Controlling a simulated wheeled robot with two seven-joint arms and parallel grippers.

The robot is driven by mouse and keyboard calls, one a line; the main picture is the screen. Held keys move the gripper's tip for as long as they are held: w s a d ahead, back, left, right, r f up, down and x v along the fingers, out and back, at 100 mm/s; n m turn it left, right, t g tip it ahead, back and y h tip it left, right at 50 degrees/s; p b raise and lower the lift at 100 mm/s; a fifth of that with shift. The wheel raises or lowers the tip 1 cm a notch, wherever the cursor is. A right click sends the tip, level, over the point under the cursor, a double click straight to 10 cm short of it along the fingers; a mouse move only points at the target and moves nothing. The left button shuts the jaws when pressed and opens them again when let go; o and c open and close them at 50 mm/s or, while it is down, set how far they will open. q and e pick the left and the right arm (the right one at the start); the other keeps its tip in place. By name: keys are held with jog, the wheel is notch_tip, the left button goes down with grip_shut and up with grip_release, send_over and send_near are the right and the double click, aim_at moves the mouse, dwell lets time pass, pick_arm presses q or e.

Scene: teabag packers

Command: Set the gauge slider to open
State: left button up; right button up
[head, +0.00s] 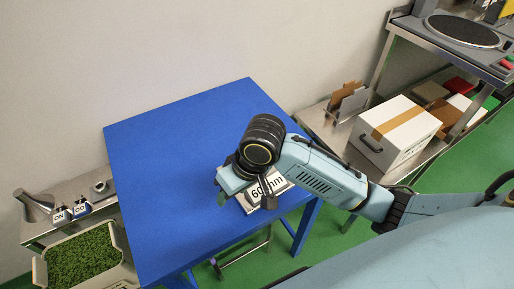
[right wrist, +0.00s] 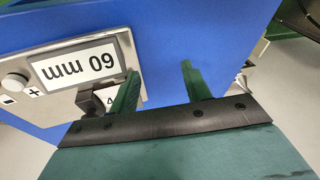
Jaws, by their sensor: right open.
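The gauge (head: 282,184) sits at the near right edge of the blue table, its "60 mm" display partly covered by my right arm. In the right wrist view its metal panel (right wrist: 52,97) carries the display (right wrist: 85,64), seen upside down. A dark block-like knob (right wrist: 91,102), which looks like the slider, stands below the display beside a partly hidden white label (right wrist: 110,98). My right gripper (right wrist: 160,72) is open and empty, with one green finger close beside the knob; I cannot tell whether they touch. In the head view this gripper (head: 222,196) is partly hidden by its wrist. My left gripper is out of view.
The blue table (head: 165,150) is otherwise clear. At the left are a metal stand with an ON label (head: 60,216) and a bin of green leaves (head: 82,262). A white box (head: 395,135) stands on a shelf at the right. A round button (right wrist: 15,83) is on the gauge panel.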

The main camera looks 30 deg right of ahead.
jog(key=w+d+r+m+g+h, duration=0.25)
jog(key=w+d+r+m, duration=0.25)
jog(key=w+d+r, duration=0.6)
jog(key=shift+t+h, duration=0.25)
jog(key=shift+h, duration=0.1)
jog(key=f, duration=0.2)
jog(key=f+b, duration=0.1)
jog(key=f, duration=0.2)
jog(key=s+f+b, duration=0.1)
jog(key=f, duration=0.2)
jog(key=shift+a, duration=0.1)
notch_tip(320, 180, down, 4)
jog(key=shift+f+b, duration=0.15)
jog(key=shift+b, duration=0.2)
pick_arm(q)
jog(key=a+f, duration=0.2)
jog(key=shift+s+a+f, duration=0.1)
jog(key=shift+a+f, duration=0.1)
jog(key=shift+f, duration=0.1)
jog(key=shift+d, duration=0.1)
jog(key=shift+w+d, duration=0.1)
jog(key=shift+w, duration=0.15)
pick_arm(e)
grip_shut()
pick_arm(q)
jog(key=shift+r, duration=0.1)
